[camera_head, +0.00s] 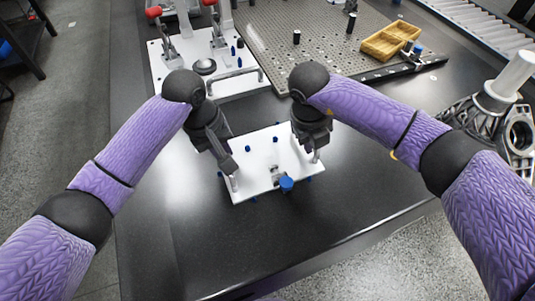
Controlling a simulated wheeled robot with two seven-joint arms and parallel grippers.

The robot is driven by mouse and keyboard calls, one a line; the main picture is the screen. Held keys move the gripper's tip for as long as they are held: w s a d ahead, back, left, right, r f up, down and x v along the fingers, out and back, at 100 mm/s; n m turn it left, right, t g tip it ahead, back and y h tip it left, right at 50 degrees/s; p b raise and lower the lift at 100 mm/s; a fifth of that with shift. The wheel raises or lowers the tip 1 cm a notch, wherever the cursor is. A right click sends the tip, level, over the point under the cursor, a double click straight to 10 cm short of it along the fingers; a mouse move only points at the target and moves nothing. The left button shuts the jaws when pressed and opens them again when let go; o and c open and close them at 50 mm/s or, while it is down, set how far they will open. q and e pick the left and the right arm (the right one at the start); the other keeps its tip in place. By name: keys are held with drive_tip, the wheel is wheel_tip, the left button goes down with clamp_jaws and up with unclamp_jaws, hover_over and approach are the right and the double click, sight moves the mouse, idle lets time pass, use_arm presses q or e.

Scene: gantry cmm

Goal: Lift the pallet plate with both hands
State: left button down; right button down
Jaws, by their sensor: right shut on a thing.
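The white pallet plate (262,160) with several blue pins and a blue knob (286,183) is in the middle of the head view, over the dark table. My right gripper (315,150) points down at the plate's right side and is shut on its right handle, which the gripper partly hides. My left gripper (230,172) points down at the plate's left side, by the grey left handle (234,183). Its jaws are too small and covered to tell whether they are shut. I cannot tell whether the plate touches the table.
A white fixture plate (170,75) with red-tipped clamps and a bar handle stands behind. A perforated grey plate (300,45) carries a yellow bin (390,40). A metal casting (485,110) stands at right. The dark table (340,200) is clear in front and to the right.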

use_arm(q)
drive_tip(key=shift+r, duration=0.1)
use_arm(e)
drive_tip(key=shift+r, duration=0.1)
